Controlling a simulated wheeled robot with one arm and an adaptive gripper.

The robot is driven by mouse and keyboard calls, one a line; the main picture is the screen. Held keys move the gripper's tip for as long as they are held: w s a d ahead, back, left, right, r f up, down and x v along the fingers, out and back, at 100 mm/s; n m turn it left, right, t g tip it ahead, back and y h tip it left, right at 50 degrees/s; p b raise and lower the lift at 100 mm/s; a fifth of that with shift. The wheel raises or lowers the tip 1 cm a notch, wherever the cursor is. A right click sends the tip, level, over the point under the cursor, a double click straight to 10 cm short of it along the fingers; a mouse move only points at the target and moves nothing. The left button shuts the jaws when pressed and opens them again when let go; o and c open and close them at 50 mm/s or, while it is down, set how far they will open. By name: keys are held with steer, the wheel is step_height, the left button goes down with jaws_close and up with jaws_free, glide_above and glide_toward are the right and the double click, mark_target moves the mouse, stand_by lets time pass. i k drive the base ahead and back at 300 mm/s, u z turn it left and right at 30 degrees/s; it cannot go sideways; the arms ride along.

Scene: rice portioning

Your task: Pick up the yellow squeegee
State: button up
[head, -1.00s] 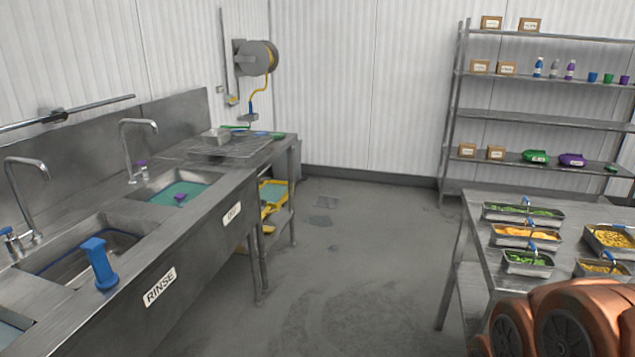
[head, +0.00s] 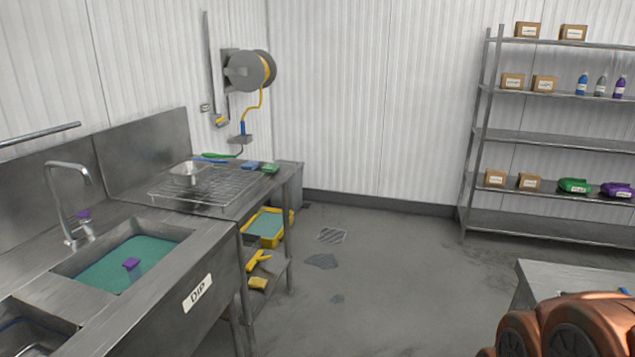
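A yellow tool (head: 258,261), which looks like the squeegee, lies on the lower shelf under the steel draining counter at centre left. A smaller yellow item (head: 258,283) lies just in front of it; I cannot tell whether it is a separate thing. Part of the shelf is hidden behind the counter leg and sink front. Copper-coloured links of my own arm show at the bottom right corner. My gripper is out of view, so its state and any contact do not show.
A yellow tub (head: 284,216) with greenish contents stands behind the tool. The dip sink (head: 170,232) is at the left, with a wire rack (head: 196,187) beyond it. A steel table (head: 590,280) is at the right.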

mark_target(259, 256)
steer(key=i, duration=3.05)
steer(key=u, duration=2.1)
steer(key=k, duration=0.35)
steer(key=u, duration=0.05)
